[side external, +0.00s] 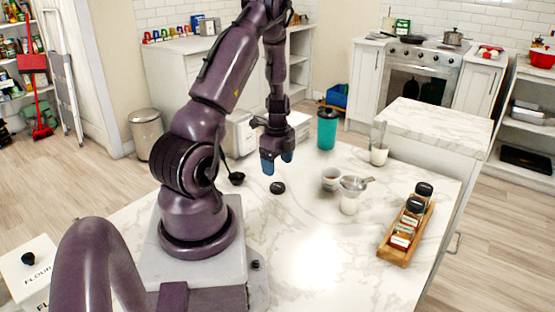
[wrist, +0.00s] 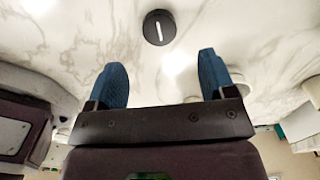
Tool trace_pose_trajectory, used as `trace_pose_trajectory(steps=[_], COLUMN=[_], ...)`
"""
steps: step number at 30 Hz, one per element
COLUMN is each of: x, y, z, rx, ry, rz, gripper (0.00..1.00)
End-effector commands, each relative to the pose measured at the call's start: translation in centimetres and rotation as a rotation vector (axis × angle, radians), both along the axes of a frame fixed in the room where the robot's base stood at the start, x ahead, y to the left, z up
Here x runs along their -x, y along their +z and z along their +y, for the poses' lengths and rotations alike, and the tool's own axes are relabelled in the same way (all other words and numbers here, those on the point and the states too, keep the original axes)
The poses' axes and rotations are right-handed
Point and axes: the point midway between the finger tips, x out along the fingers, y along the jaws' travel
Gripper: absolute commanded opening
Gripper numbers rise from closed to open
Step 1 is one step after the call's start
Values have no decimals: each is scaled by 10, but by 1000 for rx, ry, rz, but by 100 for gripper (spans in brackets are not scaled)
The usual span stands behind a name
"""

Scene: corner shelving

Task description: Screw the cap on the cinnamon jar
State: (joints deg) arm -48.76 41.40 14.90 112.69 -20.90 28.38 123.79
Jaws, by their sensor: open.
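A round black cap (side external: 277,187) lies on the marble counter, apart from any jar. The wrist view shows the cap (wrist: 159,27) with a pale mark across its top, beyond my fingertips. My gripper (side external: 277,163) is open and empty above the counter, close to the cap, with its blue fingertips (wrist: 161,65) pointing down.
A wooden rack (side external: 393,252) holds several spice jars with black lids at the right. A teal cup (side external: 327,130) and a glass (side external: 379,153) stand behind. The front middle of the counter is clear.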

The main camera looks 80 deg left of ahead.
Motion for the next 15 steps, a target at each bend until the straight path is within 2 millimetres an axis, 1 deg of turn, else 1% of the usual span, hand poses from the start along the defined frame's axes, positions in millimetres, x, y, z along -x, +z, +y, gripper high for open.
trace_pose_trajectory(steps=[9, 15], x=[1, 0], y=[-43, -63], z=[-1, 0], rx=[4, 2], ry=[3, 3], rz=[3, 1], gripper=[77, 77])
